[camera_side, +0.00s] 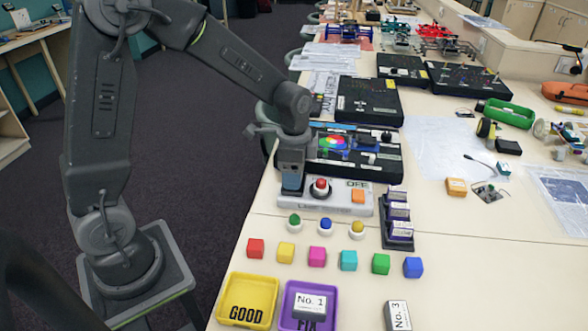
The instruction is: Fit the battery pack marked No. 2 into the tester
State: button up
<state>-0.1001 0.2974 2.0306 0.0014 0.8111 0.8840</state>
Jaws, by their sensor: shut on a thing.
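The tester (325,203) is a pale box with a red knob (320,186), an orange button (358,196) and a display reading OFF. My gripper (291,182) points down at the tester's left end. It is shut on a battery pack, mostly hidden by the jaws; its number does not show. I cannot tell whether the pack is seated or just above the tester. A pack marked No. 1 (310,303) lies in the purple FIX tray (288,312). A pack marked No. 3 (398,316) stands at the front edge of view.
A dark rack (388,238) of several packs stands right of the tester. Domed buttons (325,228) and a row of coloured cubes (348,261) lie in front. A yellow GOOD tray (232,301) is front left. Dark panels (369,101) lie behind. The table's right front is clear.

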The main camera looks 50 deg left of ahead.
jog(key=shift+f, duration=0.3)
jog(key=o, duration=1)
jog(key=shift+o, duration=0.5)
jog(key=shift+o, duration=0.7)
jog(key=shift+r, duration=3.5)
